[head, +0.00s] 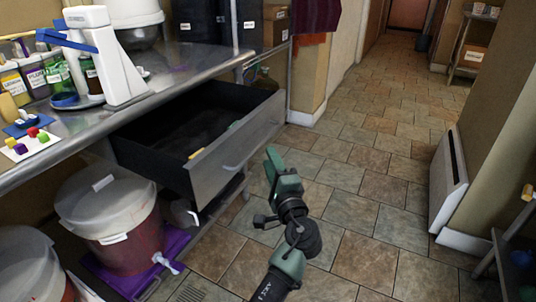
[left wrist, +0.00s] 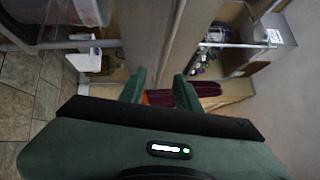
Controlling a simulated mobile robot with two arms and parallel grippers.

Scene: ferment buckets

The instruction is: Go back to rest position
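My left gripper (head: 272,162) is green and dark. In the head view it is raised over the tiled floor, to the right of the pulled-out drawer (head: 237,146) and apart from it. In the left wrist view the two green fingers of the left gripper (left wrist: 160,85) stand apart with nothing held between them. Behind the gap lies a dark red cloth (left wrist: 186,97), farther off. My right gripper is in neither view.
A metal counter (head: 185,68) runs along the left, with a white stand (head: 108,62) on it. Buckets of red liquid (head: 118,225) stand below. A white wall panel (head: 447,180) and a shelf (head: 503,262) are at right. The tiled aisle (head: 375,130) is clear.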

